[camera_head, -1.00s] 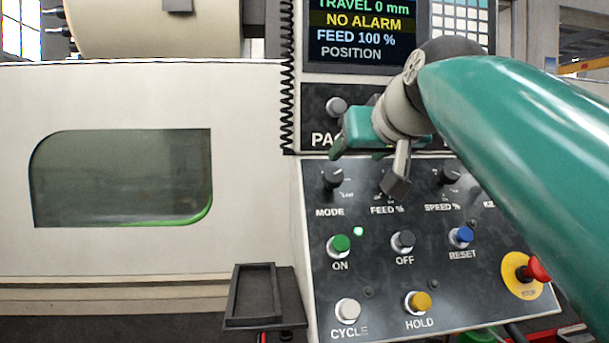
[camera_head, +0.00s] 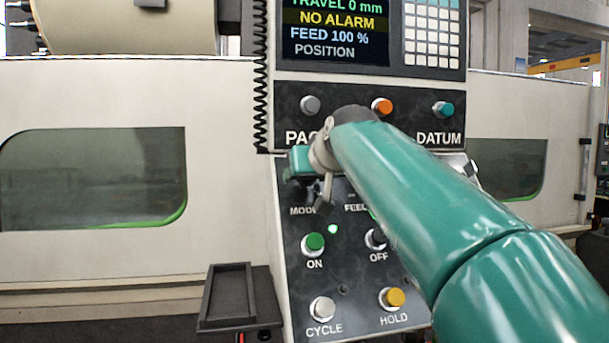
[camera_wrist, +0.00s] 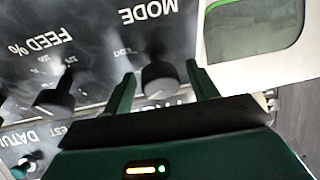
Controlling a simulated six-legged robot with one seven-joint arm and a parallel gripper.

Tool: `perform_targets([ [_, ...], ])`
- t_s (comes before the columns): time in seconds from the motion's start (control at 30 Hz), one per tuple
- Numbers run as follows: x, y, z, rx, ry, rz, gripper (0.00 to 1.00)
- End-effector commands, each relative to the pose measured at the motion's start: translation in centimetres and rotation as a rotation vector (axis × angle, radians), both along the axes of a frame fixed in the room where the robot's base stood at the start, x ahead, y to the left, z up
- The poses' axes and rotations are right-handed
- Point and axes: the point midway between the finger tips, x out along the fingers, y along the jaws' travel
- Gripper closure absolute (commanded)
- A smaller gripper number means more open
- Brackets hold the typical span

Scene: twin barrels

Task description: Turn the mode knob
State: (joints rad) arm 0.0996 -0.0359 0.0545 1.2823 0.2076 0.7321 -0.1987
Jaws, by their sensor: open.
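The black mode knob (camera_wrist: 158,80) shows in the wrist view, upside down, near the MODE label. My gripper (camera_wrist: 161,72) is open, with one green finger on each side of the knob. A gap shows between the knob and each finger; I cannot tell how deep the fingers reach along it. In the head view my gripper (camera_head: 304,178) is in front of the upper left of the sloped control panel (camera_head: 290,285), just above the MODE label, and hides the knob.
The feed knob (camera_wrist: 54,100) is beside the mode knob. The green ON button (camera_head: 315,242), OFF button (camera_head: 376,239), CYCLE button (camera_head: 322,308) and yellow HOLD button (camera_head: 394,298) lie lower. A black tray (camera_head: 230,297) stands left of the panel.

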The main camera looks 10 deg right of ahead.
Motion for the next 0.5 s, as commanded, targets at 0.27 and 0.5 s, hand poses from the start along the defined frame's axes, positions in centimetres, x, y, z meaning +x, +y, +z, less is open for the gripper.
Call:
perform_targets([
  [0.27,-0.05,-0.03,0.03,0.0,0.0,0.0,0.67],
  [0.5,-0.06,-0.01,0.02,-0.002,0.0,0.001,0.85],
])
